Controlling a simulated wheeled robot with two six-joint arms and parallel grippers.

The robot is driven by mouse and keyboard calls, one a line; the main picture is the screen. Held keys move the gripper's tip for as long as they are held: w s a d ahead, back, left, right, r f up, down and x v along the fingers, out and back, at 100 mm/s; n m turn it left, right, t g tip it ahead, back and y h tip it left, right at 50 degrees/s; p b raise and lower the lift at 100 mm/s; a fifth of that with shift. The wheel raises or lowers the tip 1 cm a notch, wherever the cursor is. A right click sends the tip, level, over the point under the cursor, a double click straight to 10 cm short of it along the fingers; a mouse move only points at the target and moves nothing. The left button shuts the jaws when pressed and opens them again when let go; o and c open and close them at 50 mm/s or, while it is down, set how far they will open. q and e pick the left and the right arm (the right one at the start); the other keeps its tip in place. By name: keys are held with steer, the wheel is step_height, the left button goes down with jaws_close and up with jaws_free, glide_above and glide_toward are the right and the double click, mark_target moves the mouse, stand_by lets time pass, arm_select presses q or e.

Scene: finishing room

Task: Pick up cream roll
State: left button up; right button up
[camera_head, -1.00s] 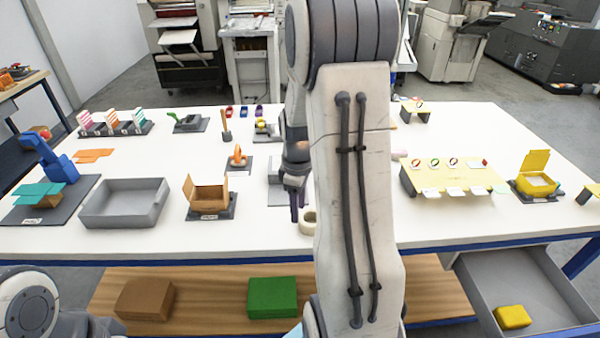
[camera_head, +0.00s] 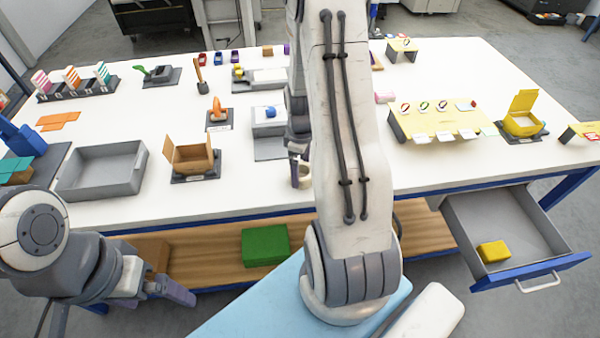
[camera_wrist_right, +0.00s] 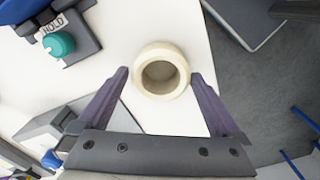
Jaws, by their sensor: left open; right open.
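The cream roll (camera_wrist_right: 141,78) is a short, thick ring with an open hole, near the table's front edge. In the head view the roll (camera_head: 306,177) is partly hidden by my right gripper and arm. My right gripper (camera_head: 295,160) points down at it, open. In the right wrist view its two fingers stand on either side of the roll, with a gap on each side. I cannot tell the exact height of the fingertips against the roll. My left gripper (camera_head: 177,290) is open and empty, low in front of the table.
Left of the roll are an open brown box (camera_head: 192,158), a grey tray (camera_head: 103,170) and a grey stand with a blue piece (camera_head: 270,112). A yellow board (camera_head: 442,122) stands right. An open drawer (camera_head: 522,225) juts out at the front right. A green block (camera_head: 265,246) lies on the lower shelf.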

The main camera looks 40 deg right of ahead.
steer(key=shift+f, duration=0.85)
steer(key=shift+c, duration=0.3)
steer(key=c, duration=1)
steer(key=shift+c, duration=0.2)
steer(key=shift+r, duration=0.15)
